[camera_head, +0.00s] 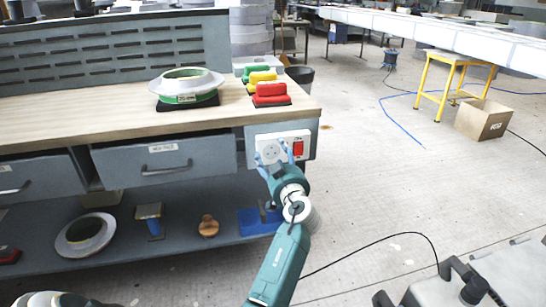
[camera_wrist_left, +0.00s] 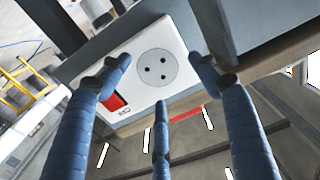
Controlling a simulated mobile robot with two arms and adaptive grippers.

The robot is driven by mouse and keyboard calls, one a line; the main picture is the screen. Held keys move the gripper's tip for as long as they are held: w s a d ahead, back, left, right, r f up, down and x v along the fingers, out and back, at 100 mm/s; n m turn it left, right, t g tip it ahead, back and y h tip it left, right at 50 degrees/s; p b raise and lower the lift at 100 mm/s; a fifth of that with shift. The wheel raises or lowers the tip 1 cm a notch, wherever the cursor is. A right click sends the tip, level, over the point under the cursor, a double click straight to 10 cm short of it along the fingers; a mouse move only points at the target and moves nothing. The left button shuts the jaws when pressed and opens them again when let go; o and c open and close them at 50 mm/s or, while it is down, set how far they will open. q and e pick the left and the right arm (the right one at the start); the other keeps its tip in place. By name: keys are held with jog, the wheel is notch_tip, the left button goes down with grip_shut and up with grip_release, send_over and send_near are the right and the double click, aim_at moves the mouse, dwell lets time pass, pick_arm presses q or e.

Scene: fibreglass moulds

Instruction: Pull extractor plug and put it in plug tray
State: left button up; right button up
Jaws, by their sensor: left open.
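My left gripper (camera_head: 273,160) is open in front of a white wall-type socket panel (camera_head: 283,147) on the bench's end. In the left wrist view its three blue fingers (camera_wrist_left: 158,82) spread around the round socket face (camera_wrist_left: 156,68). The socket holes are bare and nothing is between the fingers. A red switch (camera_wrist_left: 113,102) sits beside the socket. I cannot make out a plug in either view. A blue tray (camera_head: 250,224) on the lower shelf may be the plug tray; the arm partly hides it. My right gripper is not in view.
The workbench top (camera_head: 100,131) holds a white ring mould (camera_head: 187,87) and green, yellow and red-handled blocks (camera_head: 270,94). A black cable (camera_head: 385,237) curves over the floor. A grey machine (camera_head: 510,275) stands at lower right. The floor right of the bench is mostly clear.

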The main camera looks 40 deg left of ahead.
pick_arm(q)
notch_tip(320, 180, up, 9)
jog(key=shift+r, duration=0.2)
dwell(1.6)
